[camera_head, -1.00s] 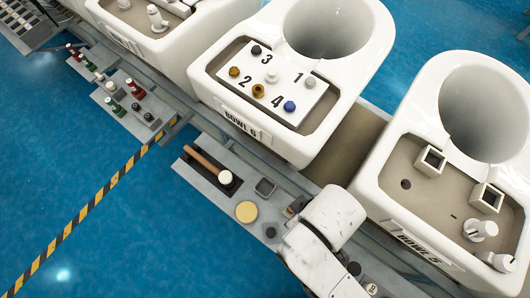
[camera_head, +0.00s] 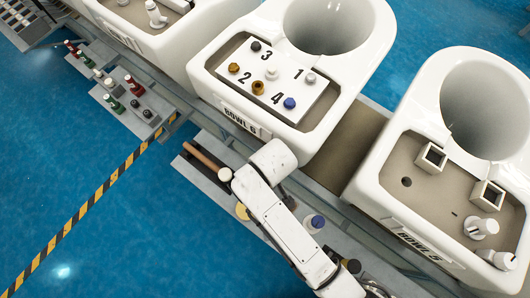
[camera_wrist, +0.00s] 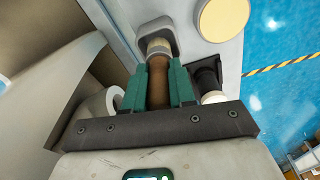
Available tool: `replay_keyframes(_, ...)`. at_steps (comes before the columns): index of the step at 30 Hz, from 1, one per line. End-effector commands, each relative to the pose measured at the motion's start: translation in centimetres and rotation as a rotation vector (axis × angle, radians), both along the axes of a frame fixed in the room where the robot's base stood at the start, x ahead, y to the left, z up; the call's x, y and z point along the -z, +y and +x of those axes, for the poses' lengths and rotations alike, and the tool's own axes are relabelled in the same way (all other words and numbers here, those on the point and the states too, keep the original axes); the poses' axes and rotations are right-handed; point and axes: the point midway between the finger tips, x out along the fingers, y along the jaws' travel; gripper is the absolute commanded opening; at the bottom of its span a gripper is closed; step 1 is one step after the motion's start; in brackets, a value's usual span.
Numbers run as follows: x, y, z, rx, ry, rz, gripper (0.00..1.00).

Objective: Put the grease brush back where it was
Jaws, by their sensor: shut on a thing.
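The grease brush (camera_wrist: 158,78) has a brown handle and a paler band toward its far end. It sits between the green fingers of my gripper (camera_wrist: 158,88) in the wrist view, with the gripper shut on its handle. The far end of the brush overlaps a grey square-rimmed holder (camera_wrist: 168,24). I cannot tell how deep it is inside. In the head view my arm hides the gripper, the brush and the square holder.
A yellow disc (camera_wrist: 222,18) lies beside the holder. Bowl 6 (camera_head: 230,90) is just behind.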

Motion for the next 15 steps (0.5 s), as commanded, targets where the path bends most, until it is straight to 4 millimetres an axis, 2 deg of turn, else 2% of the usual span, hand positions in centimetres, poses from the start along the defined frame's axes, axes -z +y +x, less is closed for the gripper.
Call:
replay_keyframes(6,2.9,0.1,0.1,-0.001,0.001,-0.001,0.00)
replay_keyframes(15,3.3,0.1,0.1,0.000,0.000,0.000,0.00)
